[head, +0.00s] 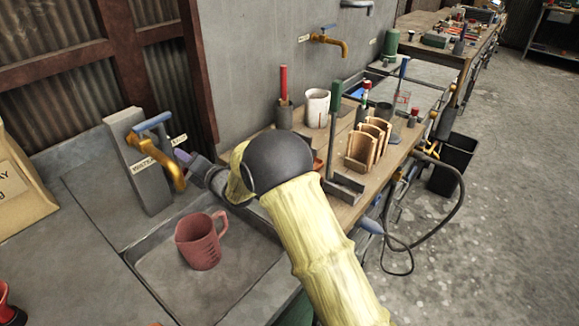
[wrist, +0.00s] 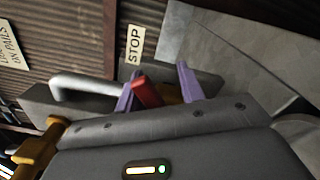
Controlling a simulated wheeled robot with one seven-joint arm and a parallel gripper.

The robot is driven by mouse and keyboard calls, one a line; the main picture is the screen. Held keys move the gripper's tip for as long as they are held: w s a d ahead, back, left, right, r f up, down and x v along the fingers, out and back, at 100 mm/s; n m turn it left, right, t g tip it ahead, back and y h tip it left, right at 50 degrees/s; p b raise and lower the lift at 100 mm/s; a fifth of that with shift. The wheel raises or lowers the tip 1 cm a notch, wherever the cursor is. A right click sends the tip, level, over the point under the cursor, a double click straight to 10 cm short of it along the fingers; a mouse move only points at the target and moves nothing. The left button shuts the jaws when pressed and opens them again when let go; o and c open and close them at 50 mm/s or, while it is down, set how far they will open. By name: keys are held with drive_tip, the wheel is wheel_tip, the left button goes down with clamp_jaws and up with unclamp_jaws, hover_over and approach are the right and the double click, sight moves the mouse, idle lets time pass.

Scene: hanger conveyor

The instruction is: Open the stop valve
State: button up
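A white STOP label (wrist: 134,45) shows in the wrist view on the wall, and a small label (head: 179,140) shows beside the tap in the head view. Just below the STOP label in the wrist view is a red lever (wrist: 147,93) with brass behind it, the stop valve. My gripper (wrist: 158,88) is open, its two purple fingers spread on either side of the red lever, which lies closer to the left finger. I cannot tell whether they touch. In the head view my gripper (head: 184,156) is beside the tap, and my wrist hides the valve.
A brass tap (head: 160,165) with a blue handle (head: 152,122) stands left of my gripper on a grey post. A red mug (head: 198,242) sits in the sink below. The bench to the right (head: 345,205) carries cups, wooden holders and tools.

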drive_tip(key=shift+w+d+f+m+p, duration=0.15)
drive_tip(key=shift+f+m+p, duration=0.25)
drive_tip(key=shift+m+p, duration=1.15)
drive_tip(key=shift+w+d+f+m+p, duration=0.1)
drive_tip(key=shift+f+m+p, duration=0.45)
drive_tip(key=shift+p, duration=1.75)
drive_tip(key=shift+s+d+f+m, duration=0.1)
drive_tip(key=shift+s+d+m, duration=0.1)
drive_tip(key=shift+m, duration=0.1)
drive_tip(key=b+v, duration=0.4)
drive_tip(key=v, duration=1.2)
drive_tip(key=d+r+m+h+p, duration=0.2)
drive_tip(key=d+m+h, duration=0.2)
drive_tip(key=d+m, duration=0.2)
drive_tip(key=d+r+m+g+h+p, duration=0.1)
drive_tip(key=d+r+m+h+p, duration=0.2)
drive_tip(key=d, duration=0.6)
drive_tip(key=s+m+h, duration=0.1)
drive_tip(key=m+h, duration=0.1)
drive_tip(key=m, duration=0.1)
drive_tip(key=shift+g+p, duration=0.3)
